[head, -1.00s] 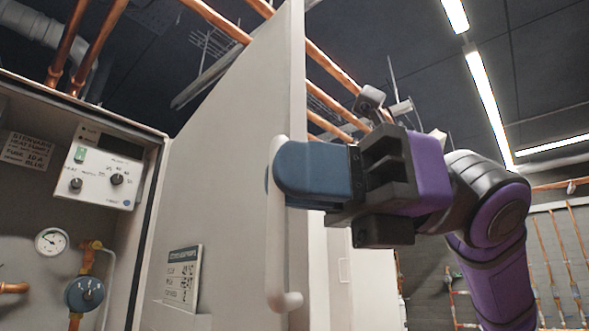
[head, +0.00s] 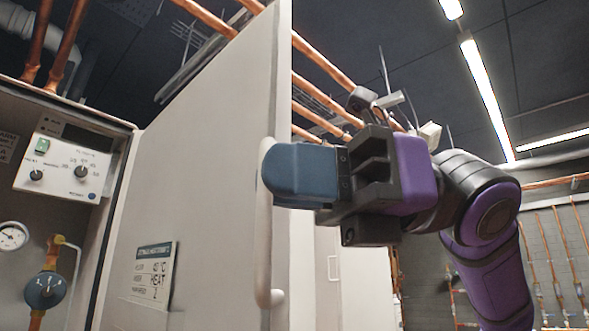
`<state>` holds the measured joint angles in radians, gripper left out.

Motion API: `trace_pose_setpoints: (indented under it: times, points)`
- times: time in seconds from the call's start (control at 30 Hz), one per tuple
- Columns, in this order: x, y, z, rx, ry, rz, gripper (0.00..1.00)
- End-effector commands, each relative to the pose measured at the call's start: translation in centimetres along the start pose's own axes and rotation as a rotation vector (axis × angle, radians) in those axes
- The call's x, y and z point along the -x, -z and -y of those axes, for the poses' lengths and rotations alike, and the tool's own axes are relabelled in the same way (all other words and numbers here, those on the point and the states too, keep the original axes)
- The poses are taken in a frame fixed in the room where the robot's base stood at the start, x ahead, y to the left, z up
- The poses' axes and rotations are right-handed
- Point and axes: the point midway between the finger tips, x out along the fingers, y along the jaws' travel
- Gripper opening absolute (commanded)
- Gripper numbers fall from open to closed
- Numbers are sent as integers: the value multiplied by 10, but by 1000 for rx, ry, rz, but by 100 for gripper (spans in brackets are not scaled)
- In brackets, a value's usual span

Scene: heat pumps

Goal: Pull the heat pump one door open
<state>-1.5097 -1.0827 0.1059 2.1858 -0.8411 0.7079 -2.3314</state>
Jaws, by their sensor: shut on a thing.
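The heat pump door (head: 205,170) is a large pale panel, swung open on its hinge beside the cabinet. A pale vertical handle (head: 264,250) runs along its free edge. My gripper (head: 275,175) is shut on the handle near its upper end, with blue fingers around it. The fingers hide that part of the handle. The open cabinet (head: 117,150) shows at the left, with a control panel (head: 66,160), a gauge (head: 12,236) and a blue valve (head: 45,290) inside.
Copper pipes (head: 325,60) run overhead behind the door. Another pale cabinet (head: 345,275) stands behind my gripper. A wall with copper pipes (head: 560,250) is at the far right.

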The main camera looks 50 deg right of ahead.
Motion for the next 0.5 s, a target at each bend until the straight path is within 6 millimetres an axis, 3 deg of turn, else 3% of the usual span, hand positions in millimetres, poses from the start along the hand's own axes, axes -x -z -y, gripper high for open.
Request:
trace_pose_setpoints:
  times: [0.07,0.1,0.5]
  points:
    - [0,-3,5,-3,10,4,0]
    - [0,-3,5,-3,10,4,21]
    - [0,-1,3,-2,5,1,23]
